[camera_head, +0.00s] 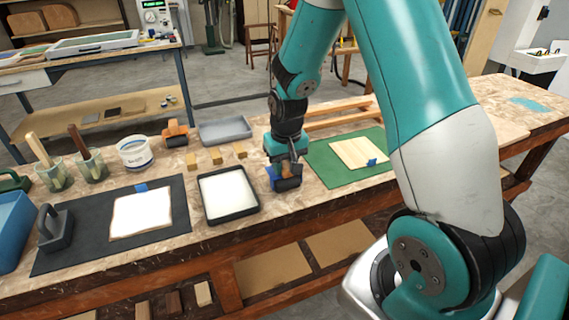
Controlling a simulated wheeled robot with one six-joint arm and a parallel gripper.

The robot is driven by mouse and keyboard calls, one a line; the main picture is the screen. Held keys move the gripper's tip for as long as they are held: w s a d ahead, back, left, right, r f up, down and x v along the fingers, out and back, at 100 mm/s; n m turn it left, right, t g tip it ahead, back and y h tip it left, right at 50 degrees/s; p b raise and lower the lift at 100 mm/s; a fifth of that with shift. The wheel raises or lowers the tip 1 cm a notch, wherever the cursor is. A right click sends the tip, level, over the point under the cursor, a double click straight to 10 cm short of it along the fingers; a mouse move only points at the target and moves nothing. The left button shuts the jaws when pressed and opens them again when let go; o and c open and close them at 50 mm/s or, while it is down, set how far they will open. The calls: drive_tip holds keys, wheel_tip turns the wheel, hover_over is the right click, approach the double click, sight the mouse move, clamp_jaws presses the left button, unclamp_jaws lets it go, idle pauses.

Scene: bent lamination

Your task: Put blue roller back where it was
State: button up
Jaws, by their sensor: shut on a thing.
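My gripper (286,172) points down over the workbench, between the black-rimmed white tray and the green mat. It is shut on the blue roller (287,183), which shows as a small blue and dark shape under the jaws. The jaws partly hide the roller, and I cannot tell whether it touches the bench. An orange roller-like tool (175,133) stands at the back of the bench, left of a grey tray.
The white-filled tray (228,193) is just left of my gripper. The green mat (330,178) with a wooden board (358,153) lies right. Small wooden blocks (216,158), a grey tray (225,130), a white tub (138,152) and a dark mat (80,245) with a pale sheet (141,213) are left.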

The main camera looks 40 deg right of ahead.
drive_tip(key=shift+s+f+b, duration=0.25)
drive_tip(key=shift+f+b, duration=0.05)
drive_tip(key=shift+f, duration=0.35)
drive_tip(key=shift+c, duration=0.3)
drive_tip(key=o, duration=0.8)
drive_tip(key=shift+a+f, duration=0.1)
drive_tip(key=shift+o, duration=0.2)
drive_tip(key=shift+r, duration=0.45)
drive_tip(key=shift+o, duration=0.6)
wheel_tip(320, 180, up, 12)
drive_tip(key=p, duration=0.1)
drive_tip(key=shift+s, duration=0.35)
drive_tip(key=s+a+r+n+y, duration=0.2)
drive_tip(key=s+a+r+n, duration=0.2)
drive_tip(key=s+a, duration=0.6)
drive_tip(key=s+a+r+n+g+y, duration=0.1)
drive_tip(key=s+a+r+n+y, duration=0.1)
drive_tip(key=s+a+n, duration=0.4)
drive_tip(key=s+a+r, duration=0.1)
drive_tip(key=s+a, duration=0.3)
drive_tip(key=a, duration=0.2)
drive_tip(key=shift+s+r+y, duration=0.3)
drive_tip(key=shift+s+r, duration=0.05)
drive_tip(key=shift+r, duration=0.05)
drive_tip(key=shift+a, duration=0.1)
